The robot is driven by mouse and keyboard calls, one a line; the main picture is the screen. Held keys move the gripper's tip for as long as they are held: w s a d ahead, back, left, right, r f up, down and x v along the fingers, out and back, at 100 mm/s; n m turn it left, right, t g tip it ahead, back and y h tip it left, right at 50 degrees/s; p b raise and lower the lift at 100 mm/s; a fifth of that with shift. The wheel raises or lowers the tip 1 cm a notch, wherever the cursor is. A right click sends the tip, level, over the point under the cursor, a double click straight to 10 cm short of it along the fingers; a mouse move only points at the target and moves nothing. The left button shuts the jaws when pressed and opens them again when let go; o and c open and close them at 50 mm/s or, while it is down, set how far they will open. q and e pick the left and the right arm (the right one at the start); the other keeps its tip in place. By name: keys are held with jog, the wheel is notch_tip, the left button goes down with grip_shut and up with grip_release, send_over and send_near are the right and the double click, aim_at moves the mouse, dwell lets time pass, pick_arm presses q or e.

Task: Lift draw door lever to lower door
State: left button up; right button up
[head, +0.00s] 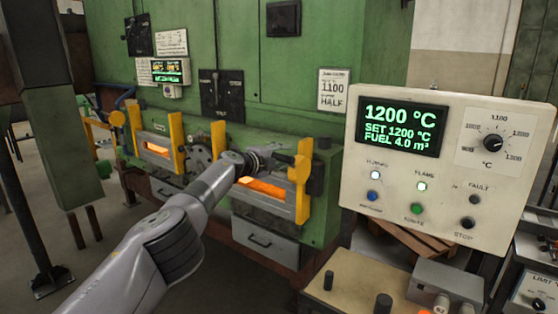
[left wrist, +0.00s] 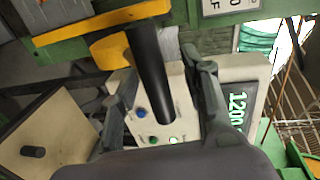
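The black cylindrical grip of the lever (left wrist: 152,65) shows in the left wrist view, joined to a yellow arm (left wrist: 130,17). My left gripper (left wrist: 160,80) has its two fingers apart, one on each side of the black grip, with gaps visible on both sides. In the head view my left gripper (head: 278,158) is beside the yellow upright (head: 302,175) at the right furnace opening. Orange glow (head: 262,187) shows in that opening. My gripper and forearm hide part of the door area, so the door's exact height is unclear. My right gripper is out of view.
A control panel (head: 440,165) reading 1200 °C stands close to the right of the furnace. A second glowing opening (head: 157,149) with yellow uprights is at the left. A table with dark knobs (head: 350,280) is at the lower right.

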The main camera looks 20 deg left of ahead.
pick_arm(q)
jog(key=shift+o, duration=0.7)
jog(key=shift+w+d+r, duration=0.2)
jog(key=shift+d+r, duration=0.05)
jog(key=shift+r, duration=0.05)
